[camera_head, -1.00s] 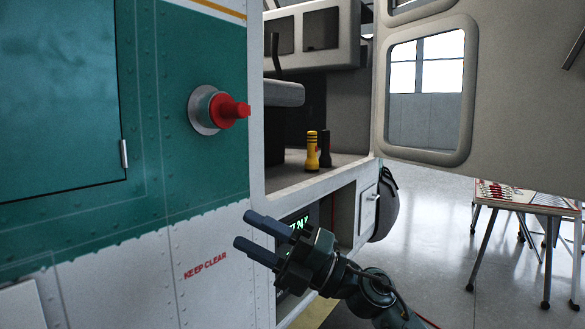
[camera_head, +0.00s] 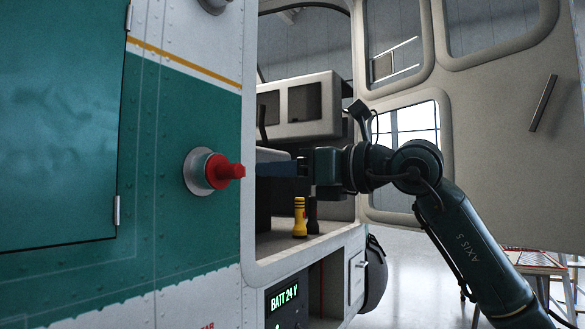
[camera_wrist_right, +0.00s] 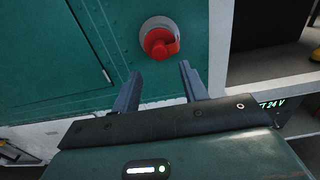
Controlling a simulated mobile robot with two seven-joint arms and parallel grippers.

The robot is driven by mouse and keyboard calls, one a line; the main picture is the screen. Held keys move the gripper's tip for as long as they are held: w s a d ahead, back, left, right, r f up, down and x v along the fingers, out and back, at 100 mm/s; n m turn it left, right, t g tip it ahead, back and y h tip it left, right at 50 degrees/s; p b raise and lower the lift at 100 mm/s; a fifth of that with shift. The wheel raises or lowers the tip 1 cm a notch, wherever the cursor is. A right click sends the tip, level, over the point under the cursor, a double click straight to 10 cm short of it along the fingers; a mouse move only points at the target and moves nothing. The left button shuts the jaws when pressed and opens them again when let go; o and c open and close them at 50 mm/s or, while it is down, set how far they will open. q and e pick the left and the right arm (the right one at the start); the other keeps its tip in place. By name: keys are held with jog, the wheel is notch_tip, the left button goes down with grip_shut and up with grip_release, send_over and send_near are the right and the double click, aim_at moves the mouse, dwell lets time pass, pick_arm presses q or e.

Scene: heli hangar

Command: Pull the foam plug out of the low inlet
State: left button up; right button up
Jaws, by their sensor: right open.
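The red foam plug (camera_head: 226,171) sits in the round grey low inlet (camera_head: 196,172) on the green side panel. It also shows in the right wrist view (camera_wrist_right: 159,43), ahead of the fingers, with the inlet's pale rim (camera_wrist_right: 157,24) around it. My right gripper (camera_head: 262,163) is at about the plug's height, just to its right in the head view. In the right wrist view its two fingers (camera_wrist_right: 158,82) are spread apart with nothing between them, and the plug lies beyond their tips. My left gripper is not in view.
The doorway to the right holds a yellow flashlight (camera_head: 299,217) and a dark one (camera_head: 312,214) on its floor. A panel reading BATT 24 V (camera_head: 285,297) is below. The open door (camera_head: 500,120) hangs behind my right arm. Another round fitting (camera_head: 213,4) shows at the top edge.

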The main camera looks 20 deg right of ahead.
aim_at(240, 172)
jog(key=p+x, duration=0.3)
jog(key=x, duration=0.6)
jog(key=shift+a, duration=0.1)
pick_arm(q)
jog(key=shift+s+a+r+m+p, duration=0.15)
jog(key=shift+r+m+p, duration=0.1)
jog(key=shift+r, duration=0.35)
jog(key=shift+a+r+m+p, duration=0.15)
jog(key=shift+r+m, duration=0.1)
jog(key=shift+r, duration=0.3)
pick_arm(e)
jog(key=shift+w+a, duration=0.25)
jog(key=shift+w, duration=0.1)
jog(key=shift+c, duration=0.5)
jog(key=c, duration=0.6)
jog(key=shift+s+d, duration=0.1)
